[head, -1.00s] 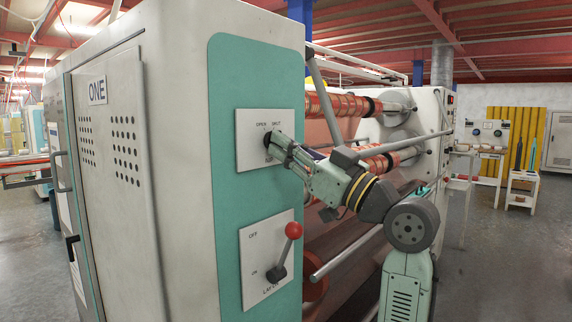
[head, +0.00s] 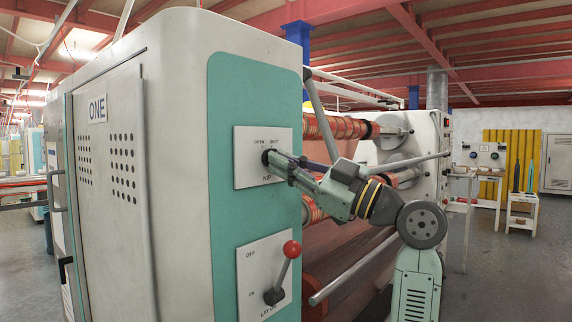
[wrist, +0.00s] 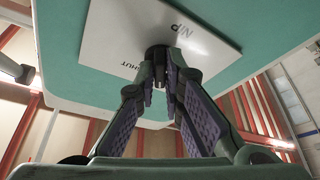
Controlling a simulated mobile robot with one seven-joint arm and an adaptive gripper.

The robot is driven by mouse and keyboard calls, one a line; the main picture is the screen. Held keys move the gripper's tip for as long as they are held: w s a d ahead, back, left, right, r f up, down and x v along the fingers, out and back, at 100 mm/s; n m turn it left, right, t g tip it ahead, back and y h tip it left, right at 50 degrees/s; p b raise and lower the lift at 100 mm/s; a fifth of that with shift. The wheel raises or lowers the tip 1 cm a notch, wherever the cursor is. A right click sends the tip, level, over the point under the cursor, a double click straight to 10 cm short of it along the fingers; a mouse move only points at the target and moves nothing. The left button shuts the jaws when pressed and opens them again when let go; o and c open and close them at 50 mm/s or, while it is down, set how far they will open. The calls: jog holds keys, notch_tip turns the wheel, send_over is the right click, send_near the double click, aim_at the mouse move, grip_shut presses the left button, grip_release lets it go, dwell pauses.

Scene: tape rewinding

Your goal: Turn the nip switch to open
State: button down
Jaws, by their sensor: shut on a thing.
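The nip switch plate (head: 244,171) is a white square on the teal panel, with "OPEN" at upper left, "SHUT" at upper right and "NIP" below. The black knob (head: 267,157) of the nip switch is at its middle, mostly hidden by my gripper (head: 272,160). In the wrist view the fingers of my gripper (wrist: 160,82) close around the dark knob (wrist: 156,54) against the plate (wrist: 205,30). My gripper is shut on the knob. Which mark the knob points to cannot be told.
Below is a second white plate (head: 250,262) with a red-tipped lever (head: 291,249). Rollers with copper-coloured tape (head: 340,127) and a grey bar (head: 322,93) stand right of the panel, close to my arm.

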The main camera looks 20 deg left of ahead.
jog(key=c, duration=1.7)
grip_release()
jog(key=v, duration=1.2)
